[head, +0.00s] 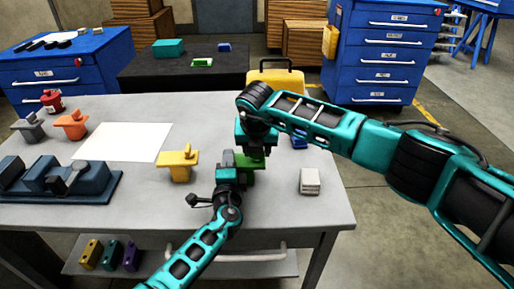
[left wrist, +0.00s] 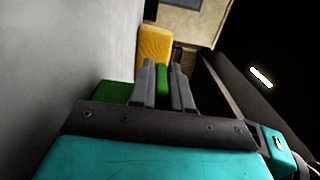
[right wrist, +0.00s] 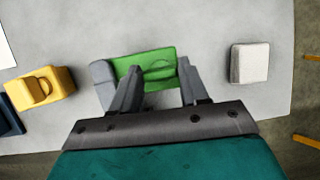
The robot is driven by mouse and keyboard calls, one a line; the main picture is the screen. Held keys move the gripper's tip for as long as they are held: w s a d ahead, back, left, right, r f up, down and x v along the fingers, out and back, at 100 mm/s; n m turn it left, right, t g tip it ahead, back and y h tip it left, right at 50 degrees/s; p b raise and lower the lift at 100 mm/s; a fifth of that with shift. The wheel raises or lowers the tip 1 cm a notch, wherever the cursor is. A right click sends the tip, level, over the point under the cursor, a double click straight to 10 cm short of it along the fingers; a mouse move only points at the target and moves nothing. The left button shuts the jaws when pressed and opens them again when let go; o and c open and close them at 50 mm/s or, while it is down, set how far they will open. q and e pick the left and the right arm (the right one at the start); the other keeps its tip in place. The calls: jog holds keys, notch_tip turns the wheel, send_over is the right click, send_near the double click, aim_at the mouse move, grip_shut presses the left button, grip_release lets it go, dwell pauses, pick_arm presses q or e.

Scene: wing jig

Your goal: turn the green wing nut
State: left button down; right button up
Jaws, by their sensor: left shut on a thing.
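The green wing nut sits on its green block (head: 255,163) near the table's front right. In the left wrist view its thin green wing (left wrist: 162,82) stands between the fingers of my left gripper (left wrist: 164,75), which is shut on it from the near side. In the head view my left gripper (head: 228,163) shows low at the block's left. My right gripper (right wrist: 158,80) is above, pointing down, open, its fingers apart over the green block (right wrist: 150,65). I cannot tell whether they touch it. My right arm hides much of the nut in the head view.
A yellow wing-nut block (head: 177,167) stands to the left, a whitish block (head: 310,181) to the right. Orange (head: 72,125) and grey (head: 30,127) ones stand farther left, near a white sheet (head: 124,142). A yellow toolbox (head: 280,80) is behind.

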jog(key=o, duration=0.4)
jog(key=v, duration=1.2)
jog(key=shift+d, duration=0.1)
pick_arm(q)
jog(key=c, duration=1)
grip_release()
pick_arm(e)
jog(key=shift+w, duration=0.1)
